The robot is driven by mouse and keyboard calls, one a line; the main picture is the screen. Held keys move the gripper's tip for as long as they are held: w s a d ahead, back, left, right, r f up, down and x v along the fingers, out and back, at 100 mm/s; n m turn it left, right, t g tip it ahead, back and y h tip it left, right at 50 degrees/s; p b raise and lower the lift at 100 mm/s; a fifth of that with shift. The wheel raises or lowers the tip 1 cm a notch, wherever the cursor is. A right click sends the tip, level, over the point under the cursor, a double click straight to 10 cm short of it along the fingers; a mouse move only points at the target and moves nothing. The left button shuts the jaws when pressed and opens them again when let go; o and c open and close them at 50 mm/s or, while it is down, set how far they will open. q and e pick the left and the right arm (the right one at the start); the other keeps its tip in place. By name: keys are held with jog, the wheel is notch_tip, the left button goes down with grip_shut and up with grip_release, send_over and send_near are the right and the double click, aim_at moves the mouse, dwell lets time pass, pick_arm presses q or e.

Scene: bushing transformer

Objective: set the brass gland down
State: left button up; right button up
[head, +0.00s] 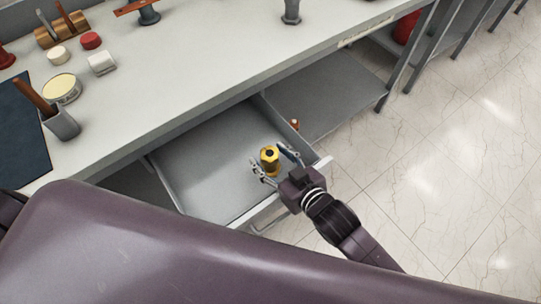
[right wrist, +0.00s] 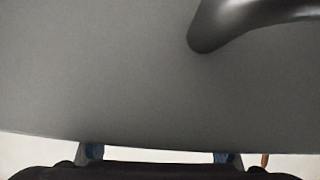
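The brass gland (head: 269,158) is a yellow, upright-looking piece with a dark opening on top. In the head view it shows over the right part of the open grey drawer (head: 205,170). My right gripper (head: 269,156) reaches in over the drawer's front, with its fingers spread on either side of the gland and small gaps showing. Whether the gland's base touches the drawer floor is hard to tell. In the right wrist view the two blue-padded fingers stand wide apart; the drawer front hides their tips and the gland. My left gripper is not in view.
A grey lower shelf (head: 335,92) lies right of the drawer, with a small brass-and-red piece (head: 294,124) near the drawer's side wall. The worktop (head: 190,65) above holds a cup, a tin and several small parts. The tiled floor at right is clear.

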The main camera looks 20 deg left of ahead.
jog(key=shift+r, duration=0.15)
jog(key=v, duration=1.2)
